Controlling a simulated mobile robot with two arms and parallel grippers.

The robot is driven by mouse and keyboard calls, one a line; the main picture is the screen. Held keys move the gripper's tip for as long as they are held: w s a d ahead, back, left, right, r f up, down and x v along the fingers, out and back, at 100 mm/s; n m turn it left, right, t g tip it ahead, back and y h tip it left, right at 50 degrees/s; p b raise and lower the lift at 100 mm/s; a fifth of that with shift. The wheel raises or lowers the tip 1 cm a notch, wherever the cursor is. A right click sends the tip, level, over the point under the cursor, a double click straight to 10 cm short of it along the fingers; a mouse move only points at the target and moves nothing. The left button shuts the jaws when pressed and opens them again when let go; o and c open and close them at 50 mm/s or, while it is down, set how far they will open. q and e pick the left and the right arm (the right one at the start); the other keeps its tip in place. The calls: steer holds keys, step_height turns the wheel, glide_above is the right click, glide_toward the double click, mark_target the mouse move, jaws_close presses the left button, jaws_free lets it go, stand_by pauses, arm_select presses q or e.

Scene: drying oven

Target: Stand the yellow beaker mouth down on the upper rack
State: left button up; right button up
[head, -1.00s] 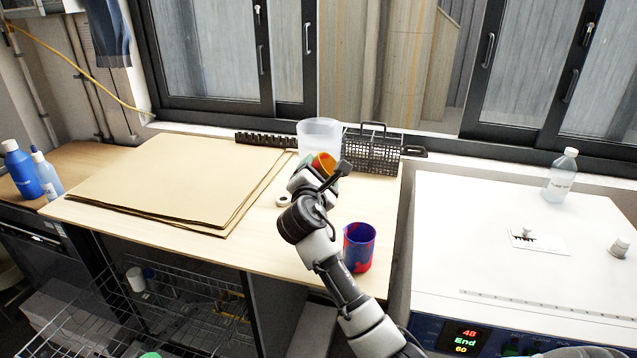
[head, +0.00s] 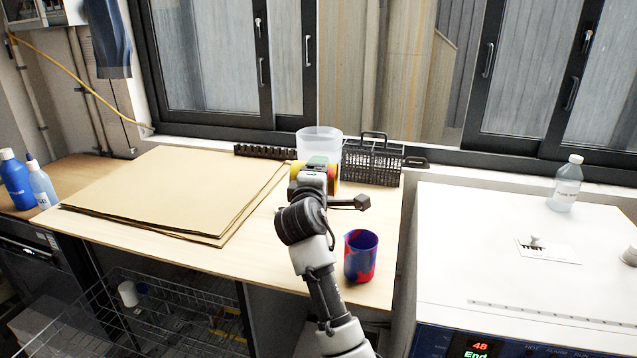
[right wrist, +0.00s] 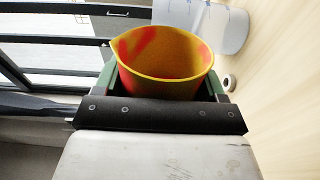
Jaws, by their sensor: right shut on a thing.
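The yellow beaker with red patches (head: 332,181) is in my right gripper (head: 316,168), over the back of the wooden table. The gripper hides much of it in the head view. In the right wrist view the beaker (right wrist: 165,62) sits between the fingers (right wrist: 160,85), its open mouth showing. It appears tipped on its side, clear of the tabletop. Wire racks (head: 170,288) show below the table at lower left; a white cup (head: 128,293) stands there. I cannot tell clearly which is the upper rack. My left gripper is not in view.
A blue and red beaker (head: 361,256) stands on the table right of my arm. Behind are a translucent tub (head: 318,144), a black wire basket (head: 372,160) and a dark rack (head: 264,151). Cardboard sheets (head: 175,190) cover the table's left. A white machine (head: 500,240) stands right.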

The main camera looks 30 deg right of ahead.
steer(key=shift+f+b, duration=0.15)
steer(key=shift+b, duration=0.15)
steer(key=m+b, duration=0.1)
steer(key=m, duration=0.1)
steer(key=m+b, duration=0.1)
steer(key=m, duration=0.1)
steer(key=m+b, duration=0.2)
steer(key=shift+a+f, duration=0.1)
steer(key=shift+f, duration=0.15)
steer(key=m, duration=0.1)
steer(key=m+b, duration=0.1)
steer(key=shift+r+m, duration=0.25)
steer(key=shift+m, duration=0.05)
steer(key=shift+r, duration=0.15)
steer(key=m+b, duration=0.2)
steer(key=m, duration=0.1)
steer(key=m+b, duration=0.1)
steer(key=m, duration=0.1)
steer(key=shift+f, duration=0.3)
steer(key=shift+m+b, duration=0.35)
steer(key=shift+m, duration=0.65)
steer(key=shift+r+m, duration=0.25)
steer(key=shift+m, duration=0.95)
